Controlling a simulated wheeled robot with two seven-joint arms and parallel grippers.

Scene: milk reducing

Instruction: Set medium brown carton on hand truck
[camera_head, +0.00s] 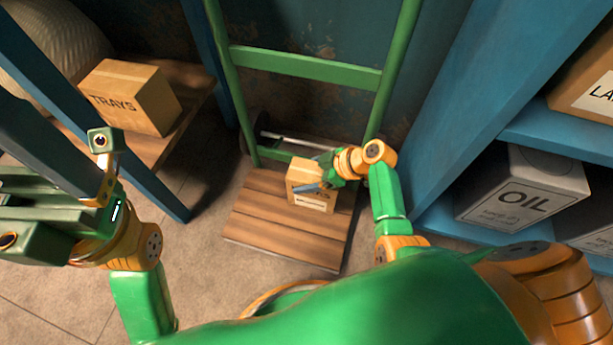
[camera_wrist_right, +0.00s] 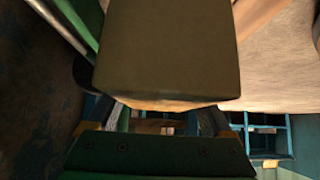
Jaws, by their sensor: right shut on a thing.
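The brown carton (camera_head: 306,190) is a small box with dark print and a white label. It is over the wooden deck (camera_head: 255,228) of the green hand truck (camera_head: 300,64). My right gripper (camera_head: 322,184) is shut on the carton from its right side. I cannot tell whether the carton's underside touches the deck. In the right wrist view, the carton (camera_wrist_right: 168,50) fills the upper middle between the fingers of my right gripper (camera_wrist_right: 165,120). My left gripper (camera_head: 45,215) is at the left edge, away from the carton, and its fingertips are not clear.
A TRAYS box (camera_head: 130,97) stands on a wooden shelf at the left, behind a blue post (camera_head: 120,120). A blue rack (camera_head: 490,95) on the right holds OIL boxes (camera_head: 520,188). Deck boards are bare left of and in front of the carton.

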